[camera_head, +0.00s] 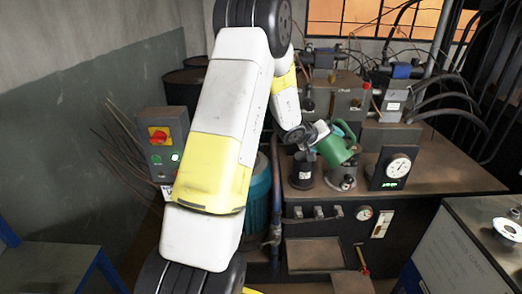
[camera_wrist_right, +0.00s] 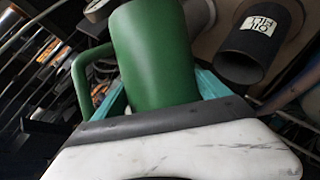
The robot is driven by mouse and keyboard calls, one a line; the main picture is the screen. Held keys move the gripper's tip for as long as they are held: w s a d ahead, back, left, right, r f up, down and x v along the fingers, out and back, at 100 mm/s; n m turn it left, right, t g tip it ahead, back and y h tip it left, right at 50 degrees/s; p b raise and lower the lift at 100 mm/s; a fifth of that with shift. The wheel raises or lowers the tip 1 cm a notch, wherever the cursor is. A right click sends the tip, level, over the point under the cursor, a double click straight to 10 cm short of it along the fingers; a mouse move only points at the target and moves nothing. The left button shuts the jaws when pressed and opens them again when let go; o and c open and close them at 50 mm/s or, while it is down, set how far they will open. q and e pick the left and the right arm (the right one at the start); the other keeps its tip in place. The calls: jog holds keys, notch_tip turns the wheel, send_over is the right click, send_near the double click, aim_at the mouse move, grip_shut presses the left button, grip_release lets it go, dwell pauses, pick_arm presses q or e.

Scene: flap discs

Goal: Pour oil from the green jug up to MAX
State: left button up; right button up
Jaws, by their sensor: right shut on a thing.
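The green jug (camera_head: 334,149) is tilted above the dark cabinet top in the head view. My right gripper (camera_head: 321,136) is shut on it, and the right wrist view shows the jug's green body (camera_wrist_right: 155,55) between the fingers, with its handle at the left. A dark cylinder labelled OIL FILL (camera_wrist_right: 262,45) is beside the jug in the wrist view; a black cylinder also stands left of the jug in the head view (camera_head: 303,171). A grey fitting (camera_head: 342,178) is just below the jug. I cannot see any oil stream or a MAX mark. My left gripper is not in view.
A round white gauge (camera_head: 398,166) stands right of the jug. Motors, hoses and valve blocks (camera_head: 393,100) crowd the back. A control box (camera_head: 160,142) with a red-and-yellow switch is at the left. A dark bench (camera_head: 480,225) is at front right.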

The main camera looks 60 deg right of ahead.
jog(key=shift+w, duration=0.1)
dwell(0.3)
jog(key=shift+w+f+n+g+p, duration=0.1)
jog(key=shift+f+n+g+p, duration=0.5)
jog(key=shift+f+p, duration=0.1)
dwell(0.5)
jog(key=shift+s+f, duration=0.1)
jog(key=shift+s, duration=0.2)
jog(key=shift+w+f+n+g+p, duration=0.15)
jog(key=shift+w+n+g+p, duration=0.05)
jog(key=shift+n+g+p, duration=0.45)
dwell(2.6)
jog(key=shift+w+f+g, duration=0.2)
jog(key=shift+f+g, duration=0.05)
jog(key=shift+f, duration=0.2)
dwell(1.0)
